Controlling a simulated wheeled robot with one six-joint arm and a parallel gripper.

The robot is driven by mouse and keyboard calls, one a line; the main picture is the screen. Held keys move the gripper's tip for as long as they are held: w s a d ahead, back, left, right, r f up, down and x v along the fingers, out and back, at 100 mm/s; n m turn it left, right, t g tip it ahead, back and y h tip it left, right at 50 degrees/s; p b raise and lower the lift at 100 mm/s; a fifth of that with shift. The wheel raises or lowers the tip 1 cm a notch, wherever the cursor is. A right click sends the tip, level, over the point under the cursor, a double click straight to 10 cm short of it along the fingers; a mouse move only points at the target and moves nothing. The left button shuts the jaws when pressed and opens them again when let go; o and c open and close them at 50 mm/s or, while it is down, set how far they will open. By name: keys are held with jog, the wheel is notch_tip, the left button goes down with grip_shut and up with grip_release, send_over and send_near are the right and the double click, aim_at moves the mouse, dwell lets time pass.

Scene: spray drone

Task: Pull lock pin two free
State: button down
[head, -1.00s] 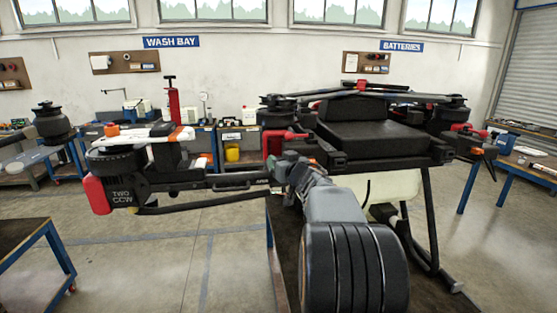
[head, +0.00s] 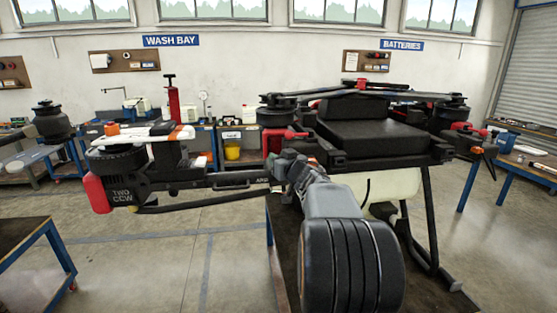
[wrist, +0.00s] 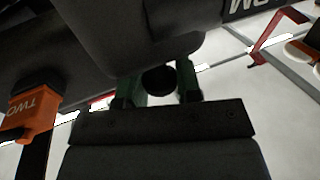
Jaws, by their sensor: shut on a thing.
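The drone's arm two (head: 225,181), marked TWO CCW at its outer end, reaches left from the black body (head: 375,135). In the wrist view my gripper (wrist: 157,88) has its green fingers on either side of a dark round knob (wrist: 158,79), just under a dark part of the drone. The knob looks like the end of lock pin two; its shaft is hidden, so I cannot tell how far it is out. An orange piece marked TWO (wrist: 35,105) is at the left, apart from my fingers. In the head view my own arm hides the fingertips.
The drone stands on a dark-topped bench (head: 310,255) with black landing legs (head: 432,225). A blue-framed table (head: 35,240) is at the lower left. Workbenches line the back wall. The floor between is clear.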

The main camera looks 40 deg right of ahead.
jog(key=shift+r+p, duration=1.6)
jog(key=shift+p, duration=0.3)
jog(key=shift+f, duration=0.1)
jog(key=c, duration=1.1)
grip_release()
jog(key=shift+s, duration=0.15)
jog(key=s, duration=0.4)
jog(key=s+a+b, duration=0.1)
jog(key=s, duration=0.4)
jog(key=s+a+b, duration=0.1)
jog(key=s, duration=0.3)
jog(key=shift+s, duration=0.2)
